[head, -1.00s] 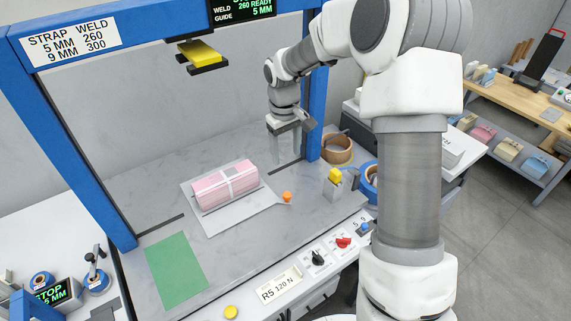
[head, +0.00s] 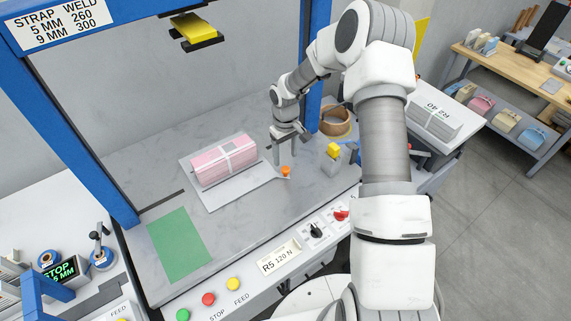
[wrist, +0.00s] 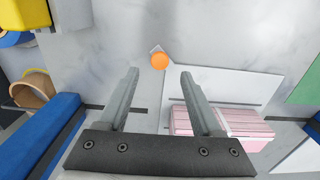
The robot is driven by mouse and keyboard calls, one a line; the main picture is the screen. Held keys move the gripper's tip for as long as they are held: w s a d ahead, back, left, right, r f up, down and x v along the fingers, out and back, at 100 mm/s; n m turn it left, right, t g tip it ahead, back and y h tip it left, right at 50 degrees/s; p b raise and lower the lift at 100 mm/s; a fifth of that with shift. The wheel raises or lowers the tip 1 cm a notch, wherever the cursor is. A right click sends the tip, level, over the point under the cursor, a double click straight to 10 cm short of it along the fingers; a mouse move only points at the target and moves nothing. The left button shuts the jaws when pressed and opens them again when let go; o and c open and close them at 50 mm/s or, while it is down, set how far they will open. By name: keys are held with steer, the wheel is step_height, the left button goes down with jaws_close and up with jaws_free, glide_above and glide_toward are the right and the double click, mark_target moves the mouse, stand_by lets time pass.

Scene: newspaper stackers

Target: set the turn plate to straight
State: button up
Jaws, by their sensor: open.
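The turn plate (head: 239,193) is a light grey plate lying on the bench, turned at an angle to the bench edges. A pink bundle (head: 222,160) with white straps lies on it. The plate narrows at its right end to a tip with an orange knob (head: 286,171). In the wrist view the orange knob (wrist: 159,61) shows beyond the fingertips, about midway between them. My gripper (head: 284,158) is open and empty, with its fingers pointing down just behind the knob. The wrist view shows both fingers of my gripper (wrist: 158,74) spread apart. The pink bundle (wrist: 240,129) is partly behind the right finger there.
A yellow-topped block (head: 333,152) stands right of the knob, close to my gripper. A tape roll (head: 335,121) and the blue frame post (head: 314,90) are behind it. A green sheet (head: 178,243) lies front left. Knobs and buttons (head: 316,230) line the front panel.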

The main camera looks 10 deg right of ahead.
mark_target(285, 169)
step_height(285, 169, down, 6)
steer(key=shift+r, duration=0.15)
steer(key=shift+c, duration=0.2)
jaws_close()
stand_by(1.4)
